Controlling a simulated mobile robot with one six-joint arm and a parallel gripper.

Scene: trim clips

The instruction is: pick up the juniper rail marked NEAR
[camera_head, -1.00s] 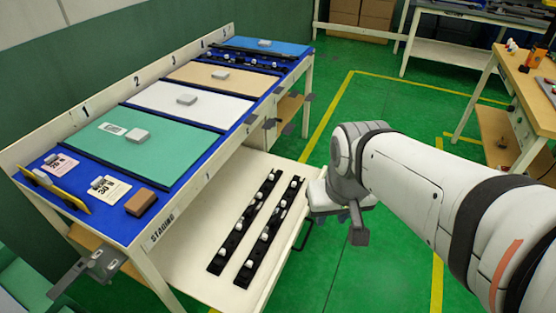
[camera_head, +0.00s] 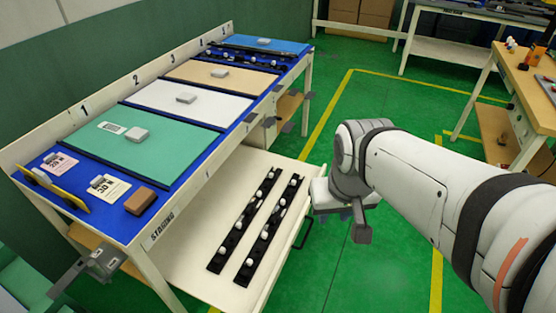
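Two long black rails with white clips lie side by side on the pulled-out cream drawer below the table: a left rail (camera_head: 238,229) and a right rail (camera_head: 261,240). No NEAR mark or juniper label is readable on either, so I cannot tell which one is named. My gripper (camera_head: 350,222) is to the right of the drawer, above the green floor, apart from both rails. A grey finger points down, but the other finger is not clear, so its opening cannot be judged. I see nothing held in it.
The drawer (camera_head: 195,262) has a dark handle (camera_head: 306,233) at its right edge. The staging table above carries coloured panels, including a green panel (camera_head: 130,150), a brown block (camera_head: 140,201) and more dark railing (camera_head: 250,58) near the back. Open floor lies right of the drawer.

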